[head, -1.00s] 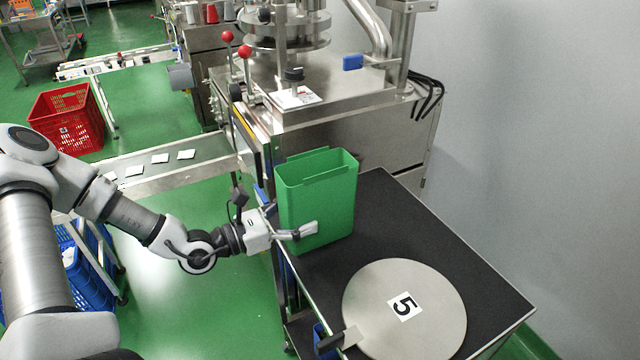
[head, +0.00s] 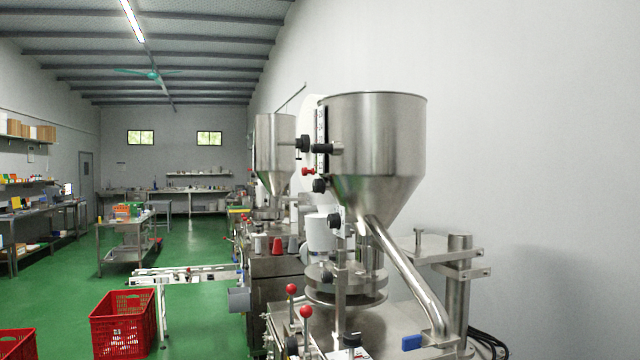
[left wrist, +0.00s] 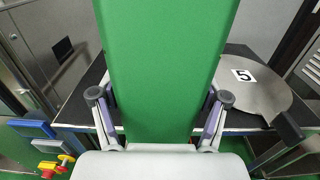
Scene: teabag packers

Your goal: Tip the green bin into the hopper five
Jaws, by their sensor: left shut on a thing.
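The green bin (left wrist: 165,60) fills the middle of the left wrist view. My left gripper (left wrist: 160,105) has a finger on each side of it and is shut on it. The bin looks upright at the black-topped stand; I cannot tell whether its base touches the top. The round metal lid (left wrist: 262,95) marked 5 lies flat on the stand to the right of the bin. In the head view the steel hopper (head: 375,140) stands high on the nearest machine, its cone leading into a slanted pipe. Its inside is hidden. My right gripper is not in view.
A second hopper (head: 273,150) stands on a machine behind. Red-knobbed levers (head: 291,289) rise at the near machine's front. A red crate (head: 122,325) sits on the green floor at left. A plain wall closes off the right side.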

